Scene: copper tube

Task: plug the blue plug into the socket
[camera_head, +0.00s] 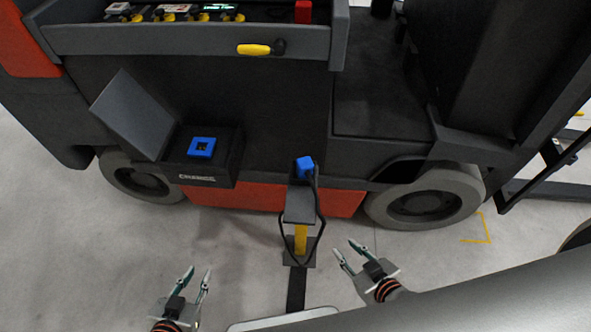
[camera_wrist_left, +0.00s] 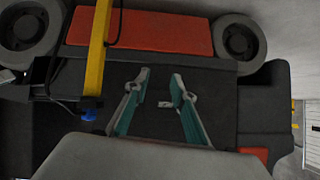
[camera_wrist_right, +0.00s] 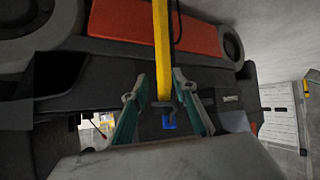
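The blue plug (camera_head: 305,167) sits upright at the top of a stand with a yellow post (camera_head: 301,238), and a black cable hangs from it. It also shows in the left wrist view (camera_wrist_left: 90,115) and the right wrist view (camera_wrist_right: 168,122). The blue square socket (camera_head: 202,147) lies inside a dark box marked CHARGE (camera_head: 226,175), left of the plug, with its lid (camera_head: 133,115) open. My left gripper (camera_head: 199,270) is open and empty, low and left of the stand. My right gripper (camera_head: 344,246) is open and empty, low and right of the stand. Neither touches anything.
A dark forklift body with a red lower panel (camera_head: 250,198) and wheels (camera_head: 427,198) stands behind the box and stand. A console with a yellow handle (camera_head: 254,49) is above. The looping cable (camera_head: 318,230) hangs beside the post. Space between my grippers and the forklift is mostly clear.

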